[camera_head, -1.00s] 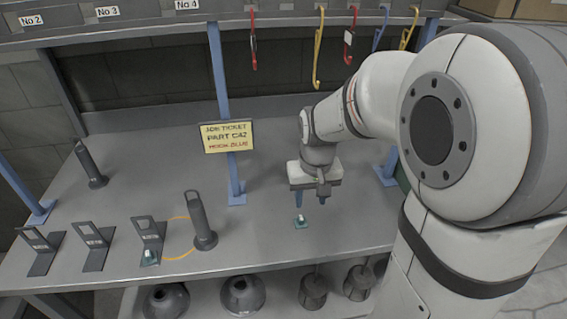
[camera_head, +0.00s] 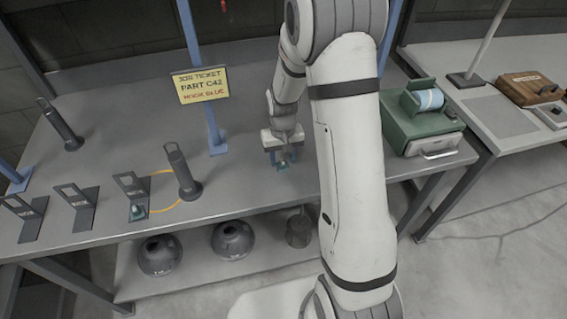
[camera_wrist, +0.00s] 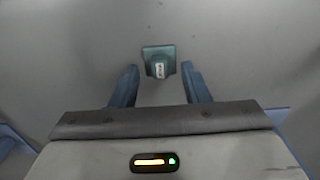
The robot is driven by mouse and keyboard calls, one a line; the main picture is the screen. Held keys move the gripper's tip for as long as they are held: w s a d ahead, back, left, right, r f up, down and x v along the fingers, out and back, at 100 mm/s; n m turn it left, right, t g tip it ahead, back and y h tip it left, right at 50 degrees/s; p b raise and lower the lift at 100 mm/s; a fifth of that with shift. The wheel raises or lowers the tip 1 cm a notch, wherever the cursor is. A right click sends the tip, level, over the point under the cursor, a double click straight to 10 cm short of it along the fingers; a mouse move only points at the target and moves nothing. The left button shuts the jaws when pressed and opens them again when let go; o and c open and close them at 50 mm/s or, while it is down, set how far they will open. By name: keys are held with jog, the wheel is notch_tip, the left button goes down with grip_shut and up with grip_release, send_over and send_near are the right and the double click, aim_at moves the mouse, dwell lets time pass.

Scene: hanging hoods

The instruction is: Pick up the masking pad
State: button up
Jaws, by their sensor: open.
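A small teal square pad with a white labelled grip, which looks like the masking pad (camera_wrist: 158,66), lies on the grey bench top. In the wrist view it sits just beyond the fingertips, between their lines and clear of both. My gripper (camera_wrist: 158,70) is open with nothing between its blue fingers. In the head view my gripper (camera_head: 280,158) points down at the bench, and its fingers partly hide the pad (camera_head: 284,167). A second similar teal pad (camera_head: 138,212) sits at the foot of a dark bracket on the left.
Dark brackets (camera_head: 78,205) and an upright dark cylinder (camera_head: 182,172) with an orange loop stand left. A blue post with a job ticket sign (camera_head: 200,85) rises behind. A green dispenser (camera_head: 420,125) stands right. Dark domed hoods (camera_head: 232,240) sit on the lower shelf.

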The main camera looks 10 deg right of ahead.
jog(key=shift+f, duration=0.6)
jog(key=shift+c, duration=0.4)
grip_shut()
